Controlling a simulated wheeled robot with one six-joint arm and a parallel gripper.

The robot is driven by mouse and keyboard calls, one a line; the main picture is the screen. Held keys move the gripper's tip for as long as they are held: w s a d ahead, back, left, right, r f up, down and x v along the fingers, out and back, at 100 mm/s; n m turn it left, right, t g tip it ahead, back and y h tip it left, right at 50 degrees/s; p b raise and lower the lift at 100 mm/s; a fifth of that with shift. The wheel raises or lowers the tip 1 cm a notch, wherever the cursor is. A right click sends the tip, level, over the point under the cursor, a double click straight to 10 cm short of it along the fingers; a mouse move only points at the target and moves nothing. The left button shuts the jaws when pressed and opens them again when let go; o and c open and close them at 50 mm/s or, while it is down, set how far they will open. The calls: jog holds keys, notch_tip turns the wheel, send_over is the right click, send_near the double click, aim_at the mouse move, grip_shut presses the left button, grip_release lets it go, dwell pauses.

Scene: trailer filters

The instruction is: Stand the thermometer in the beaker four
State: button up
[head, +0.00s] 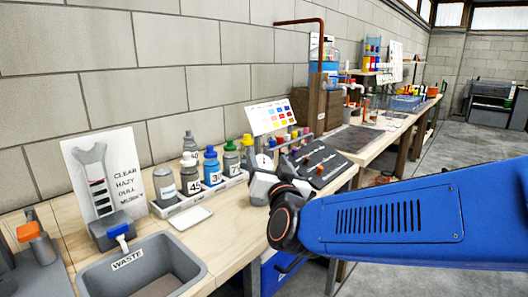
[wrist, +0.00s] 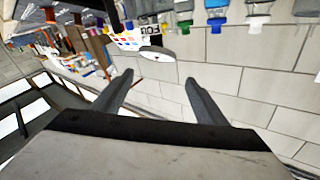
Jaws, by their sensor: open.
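My gripper (wrist: 159,78) is open in the wrist view, with its two dark fingers apart and nothing between them. In the head view, my arm reaches in from the right and its end is in front of the bench, right of a white tray of bottles (head: 200,200); the fingers cannot be made out there. I cannot pick out a thermometer in either view. I cannot identify beaker four either; the far glassware is too small to read. The wrist view is tilted and shows the wall, with bottles and a colour chart (wrist: 132,40) along its top.
A grey waste bin (head: 190,265) and a clear/hazy/dull sign (head: 105,175) stand at the left. A dark slotted rack (head: 318,160) and a colour chart (head: 272,117) are mid-bench. A blue tray (head: 405,103) lies further along. Floor is open at the right.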

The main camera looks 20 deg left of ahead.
jog(key=v, duration=0.8)
jog(key=d+f+n+g+h, duration=0.1)
jog(key=d+f+g+h, duration=0.3)
jog(key=d, duration=0.8)
jog(key=d+f+g, duration=0.2)
jog(key=d+f, duration=0.4)
jog(key=d, duration=0.6)
jog(key=s+d+f+m+g+h, duration=0.1)
jog(key=s+d+f+g+h, duration=0.2)
jog(key=s+d+f, duration=0.2)
jog(key=s+d+f+m+g+h, duration=0.2)
jog(key=s+d+f, duration=0.3)
jog(key=s+d, duration=0.6)
jog(key=d+h, duration=0.1)
jog(key=d, duration=0.5)
jog(key=shift+s+d+g, duration=0.15)
jog(key=shift+s+g, duration=0.2)
jog(key=shift+g, duration=0.05)
